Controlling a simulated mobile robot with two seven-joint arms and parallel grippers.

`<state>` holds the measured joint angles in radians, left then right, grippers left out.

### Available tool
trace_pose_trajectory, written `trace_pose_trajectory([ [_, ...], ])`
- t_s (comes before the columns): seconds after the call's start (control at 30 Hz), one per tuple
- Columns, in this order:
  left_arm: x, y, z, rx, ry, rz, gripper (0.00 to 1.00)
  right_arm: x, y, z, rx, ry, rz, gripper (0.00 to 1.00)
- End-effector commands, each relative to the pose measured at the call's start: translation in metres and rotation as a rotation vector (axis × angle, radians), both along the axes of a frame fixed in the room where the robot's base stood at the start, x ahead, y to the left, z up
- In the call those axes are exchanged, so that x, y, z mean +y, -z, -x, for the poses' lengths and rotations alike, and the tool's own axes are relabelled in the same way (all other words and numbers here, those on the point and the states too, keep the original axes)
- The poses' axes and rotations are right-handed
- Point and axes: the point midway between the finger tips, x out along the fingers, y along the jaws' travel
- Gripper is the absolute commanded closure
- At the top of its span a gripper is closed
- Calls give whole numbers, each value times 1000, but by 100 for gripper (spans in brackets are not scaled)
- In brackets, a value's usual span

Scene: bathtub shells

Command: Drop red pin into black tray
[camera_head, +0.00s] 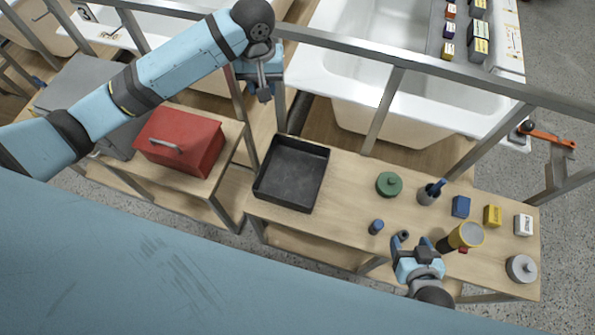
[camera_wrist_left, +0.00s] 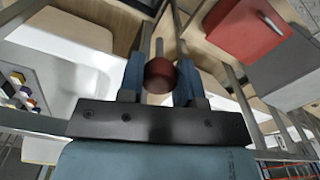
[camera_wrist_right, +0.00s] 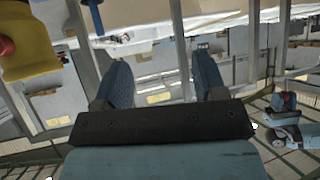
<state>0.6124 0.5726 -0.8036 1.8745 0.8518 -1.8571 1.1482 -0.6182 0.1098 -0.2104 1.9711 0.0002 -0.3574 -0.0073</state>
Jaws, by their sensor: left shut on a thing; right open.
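The red pin (camera_wrist_left: 159,76) shows in the left wrist view as a round red head between the fingers of my left gripper (camera_wrist_left: 160,82), which is shut on it. In the head view my left gripper (camera_head: 264,92) hangs near the metal rail, beyond and left of the black tray (camera_head: 290,205); the pin is hard to make out there. The tray is open, looks empty and sits on the left end of the wooden table. My right gripper (camera_head: 418,252) is open and empty near the table's front edge; its spread fingers show in the right wrist view (camera_wrist_right: 163,78).
A red box (camera_head: 183,140) stands left of the tray. Right of the tray are a green round lid (camera_head: 389,184), a dark cup (camera_head: 429,194), a yellow-topped cylinder (camera_head: 466,236) and several small blocks. A metal rail (camera_head: 400,60) and white bathtubs lie behind.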

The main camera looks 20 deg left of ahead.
Motion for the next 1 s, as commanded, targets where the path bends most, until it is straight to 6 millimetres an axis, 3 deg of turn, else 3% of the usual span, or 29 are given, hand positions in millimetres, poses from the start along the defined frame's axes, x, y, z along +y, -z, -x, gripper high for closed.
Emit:
trace_pose_trajectory([
  [0.03, -6, 27, -1, 7, -41, 1, 91, 1, 7, 1, 1, -4, 1, 35],
  [0.1, -14, 56, -4, 6, -102, 0, 91, 1, 12, 1, 1, -9, 4, 35],
  [0.5, -52, 215, 10, 6, -388, -2, 91, 0, 33, 3, 1, -27, 13, 35],
  [0.7, -64, 261, 22, 2, -461, -2, 91, 3, 36, 2, 0, -32, 10, 35],
  [1.0, -68, 282, 27, -2, -484, -2, 91, 5, 41, 0, -9, -36, 8, 35],
])
